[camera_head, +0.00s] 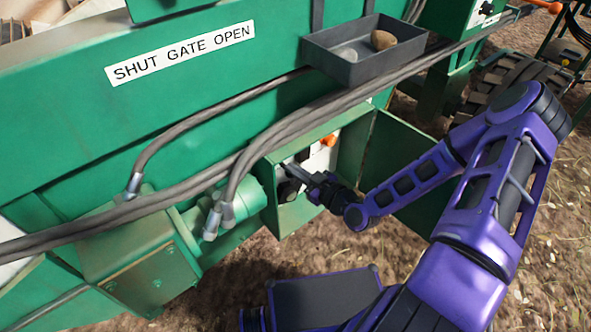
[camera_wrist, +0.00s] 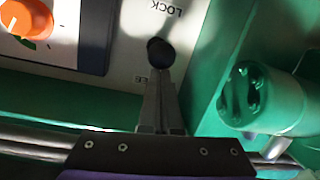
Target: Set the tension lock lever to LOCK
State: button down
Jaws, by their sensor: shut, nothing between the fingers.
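The tension lock lever shows in the wrist view as a dark round knob (camera_wrist: 158,51) on a pale panel (camera_wrist: 125,50). The word LOCK (camera_wrist: 165,9) appears upside down above the knob in that view. A second label (camera_wrist: 139,78), of which only the end shows, lies below the knob. My gripper (camera_wrist: 161,78) is shut and empty, its fingertips right at the near side of the knob; I cannot tell whether they touch it.
An orange dial (camera_wrist: 26,17) sits left of the lever in the wrist view. A green cylindrical fitting (camera_wrist: 262,97) stands close on the right. In the head view, thick grey cables (camera_head: 270,128) cross above the box, and an open green door (camera_head: 402,165) stands beside my arm.

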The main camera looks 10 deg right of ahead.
jog(key=shift+s+f+t+y+b, duration=0.1)
jog(key=shift+f+t+y+b, duration=0.45)
jog(key=shift+f+t, duration=0.6)
jog(key=shift+s+f+t+y+b, duration=0.15)
jog(key=shift+f+t+y, duration=0.6)
jog(key=shift+f, duration=0.8)
